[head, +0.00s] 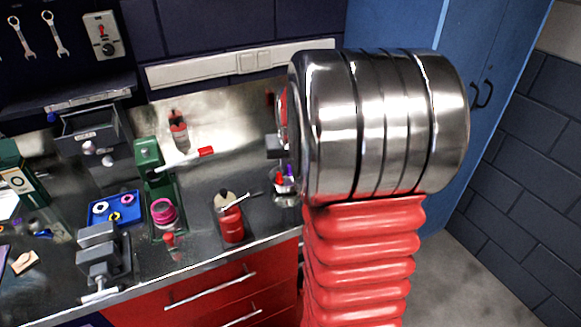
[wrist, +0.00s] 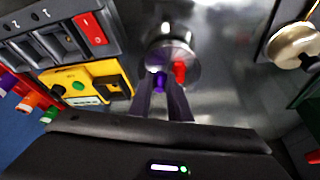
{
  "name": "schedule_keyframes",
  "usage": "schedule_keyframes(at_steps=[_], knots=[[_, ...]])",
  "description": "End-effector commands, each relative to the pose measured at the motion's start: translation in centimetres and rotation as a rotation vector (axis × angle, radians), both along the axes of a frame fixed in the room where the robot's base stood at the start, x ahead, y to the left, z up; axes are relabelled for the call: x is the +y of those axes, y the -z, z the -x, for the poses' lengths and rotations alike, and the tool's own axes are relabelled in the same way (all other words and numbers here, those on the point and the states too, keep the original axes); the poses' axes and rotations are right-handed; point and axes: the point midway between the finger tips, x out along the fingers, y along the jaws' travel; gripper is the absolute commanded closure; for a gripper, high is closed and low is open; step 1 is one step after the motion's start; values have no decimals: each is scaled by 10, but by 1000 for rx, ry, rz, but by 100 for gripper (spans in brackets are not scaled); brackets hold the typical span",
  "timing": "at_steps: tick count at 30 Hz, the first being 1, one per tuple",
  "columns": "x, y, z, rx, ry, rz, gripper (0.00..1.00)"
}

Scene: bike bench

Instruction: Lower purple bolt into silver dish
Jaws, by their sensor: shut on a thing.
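The purple bolt (wrist: 160,83) is between the tips of my gripper (wrist: 162,92) in the wrist view, and my gripper is shut on it. The silver dish (wrist: 172,47) is round and shiny, and the bolt overlaps its near part. A red piece (wrist: 180,70) shows at the dish, just right of the purple bolt. In the head view the dish (head: 286,200) stands near the bench's right end, with the purple bolt (head: 290,171) at its top. My arm hides part of this area. I cannot tell whether the bolt touches the dish.
A yellow unit (wrist: 88,86) and a grey switch block (wrist: 60,35) lie left of the dish in the wrist view. In the head view, a red oil can (head: 232,224), a green stand (head: 150,160), a blue tray (head: 117,208) and a grey vise (head: 100,255) are farther left.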

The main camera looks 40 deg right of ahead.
Motion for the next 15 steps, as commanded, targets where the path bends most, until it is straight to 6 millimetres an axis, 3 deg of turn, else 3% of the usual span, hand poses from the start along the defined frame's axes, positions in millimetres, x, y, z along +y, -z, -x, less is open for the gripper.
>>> schedule_keyframes(at_steps=[15], knots=[[0,6,0,1,0,-1,100]])
